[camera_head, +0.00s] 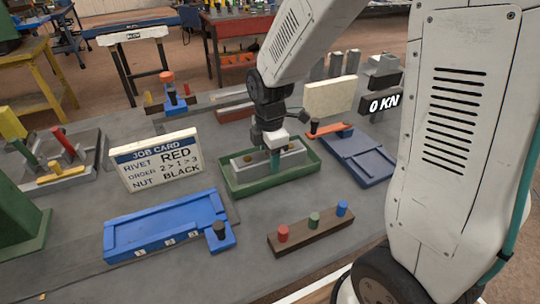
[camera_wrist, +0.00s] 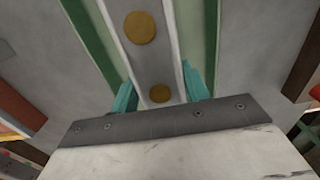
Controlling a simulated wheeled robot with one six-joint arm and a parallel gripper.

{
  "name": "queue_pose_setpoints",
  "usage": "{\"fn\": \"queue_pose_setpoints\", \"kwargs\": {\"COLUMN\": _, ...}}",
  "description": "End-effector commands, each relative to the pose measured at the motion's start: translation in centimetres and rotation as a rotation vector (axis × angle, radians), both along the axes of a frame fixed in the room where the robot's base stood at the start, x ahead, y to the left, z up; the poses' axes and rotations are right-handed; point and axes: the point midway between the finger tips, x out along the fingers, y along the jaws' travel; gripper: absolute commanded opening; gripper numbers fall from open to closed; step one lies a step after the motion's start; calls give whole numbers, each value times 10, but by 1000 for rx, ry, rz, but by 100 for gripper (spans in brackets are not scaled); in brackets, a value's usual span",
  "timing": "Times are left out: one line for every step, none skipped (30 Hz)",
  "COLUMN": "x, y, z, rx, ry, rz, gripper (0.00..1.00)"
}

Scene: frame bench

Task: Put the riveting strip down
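The riveting strip (camera_head: 292,156) is a grey channel-shaped bar with round brass rivets. It lies along the inside of the green tray (camera_head: 275,184), level as far as I can see. My gripper (camera_head: 273,158) points down over the tray, with its teal fingers on either side of the strip. In the wrist view, the fingers of my gripper (camera_wrist: 158,92) sit against both side walls of the strip (camera_wrist: 150,62), with no clear gap. Whether the strip's underside touches the tray floor is hidden.
A job card (camera_head: 157,160) stands left of the tray. A blue fixture (camera_head: 165,228) lies front left, and a blue tray with an orange-handled tool (camera_head: 355,155) lies right. A wooden rack (camera_head: 312,231) with red, green and blue pegs stands in front. Grey bench shows between them.

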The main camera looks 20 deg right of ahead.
Motion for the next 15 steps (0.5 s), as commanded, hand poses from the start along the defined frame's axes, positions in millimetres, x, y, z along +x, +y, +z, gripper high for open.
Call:
{"fn": "queue_pose_setpoints", "kwargs": {"x": 0, "y": 0, "z": 0, "rx": 0, "ry": 0, "rz": 0, "gripper": 59}}
{"fn": "queue_pose_setpoints", "kwargs": {"x": 0, "y": 0, "z": 0, "rx": 0, "ry": 0, "rz": 0, "gripper": 67}}
{"fn": "queue_pose_setpoints", "kwargs": {"x": 0, "y": 0, "z": 0, "rx": 0, "ry": 0, "rz": 0, "gripper": 67}}
{"fn": "queue_pose_setpoints", "kwargs": {"x": 0, "y": 0, "z": 0, "rx": 0, "ry": 0, "rz": 0, "gripper": 67}}
{"fn": "queue_pose_setpoints", "kwargs": {"x": 0, "y": 0, "z": 0, "rx": 0, "ry": 0, "rz": 0, "gripper": 67}}
{"fn": "queue_pose_setpoints", "kwargs": {"x": 0, "y": 0, "z": 0, "rx": 0, "ry": 0, "rz": 0, "gripper": 67}}
{"fn": "queue_pose_setpoints", "kwargs": {"x": 0, "y": 0, "z": 0, "rx": 0, "ry": 0, "rz": 0, "gripper": 67}}
{"fn": "queue_pose_setpoints", "kwargs": {"x": 0, "y": 0, "z": 0, "rx": 0, "ry": 0, "rz": 0, "gripper": 67}}
{"fn": "queue_pose_setpoints", "kwargs": {"x": 0, "y": 0, "z": 0, "rx": 0, "ry": 0, "rz": 0, "gripper": 67}}
{"fn": "queue_pose_setpoints", "kwargs": {"x": 0, "y": 0, "z": 0, "rx": 0, "ry": 0, "rz": 0, "gripper": 67}}
{"fn": "queue_pose_setpoints", "kwargs": {"x": 0, "y": 0, "z": 1, "rx": 0, "ry": -1, "rz": 0, "gripper": 67}}
{"fn": "queue_pose_setpoints", "kwargs": {"x": 0, "y": 0, "z": 3, "rx": 0, "ry": -2, "rz": 0, "gripper": 67}}
{"fn": "queue_pose_setpoints", "kwargs": {"x": 0, "y": 0, "z": 5, "rx": 0, "ry": -3, "rz": 0, "gripper": 67}}
{"fn": "queue_pose_setpoints", "kwargs": {"x": 1, "y": 0, "z": 8, "rx": 0, "ry": -3, "rz": 0, "gripper": 67}}
{"fn": "queue_pose_setpoints", "kwargs": {"x": 1, "y": 0, "z": 14, "rx": 0, "ry": -3, "rz": 0, "gripper": 67}}
